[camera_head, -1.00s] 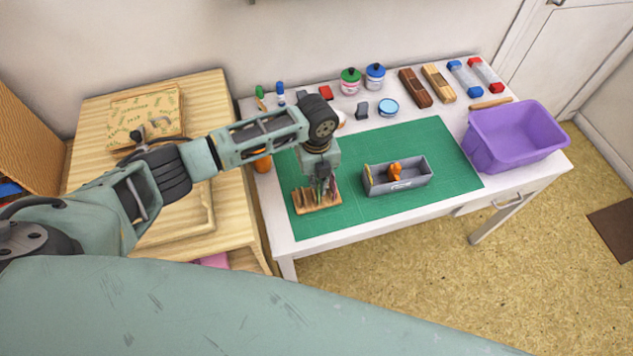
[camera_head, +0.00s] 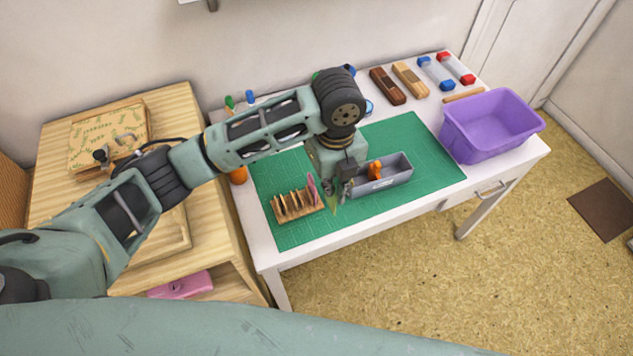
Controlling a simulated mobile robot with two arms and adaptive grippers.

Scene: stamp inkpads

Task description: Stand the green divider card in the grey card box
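The grey card box (camera_head: 392,183) sits on the green cutting mat, with an orange object (camera_head: 375,170) inside; its left end is partly hidden by my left arm. My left gripper (camera_head: 341,196) is just left of the box, pointing down and raised above the mat. It appears shut on the green divider card (camera_head: 335,207), of which only a thin edge shows below the fingers against the green mat. A wooden slotted rack (camera_head: 298,213) with a pink card (camera_head: 312,189) stands left of the gripper. My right gripper is not in view.
A purple tub (camera_head: 492,127) stands at the table's right end. Wooden blocks (camera_head: 388,86) and capped clear tubes (camera_head: 436,73) lie along the back. The mat (camera_head: 425,140) is clear behind the box and in front of the rack.

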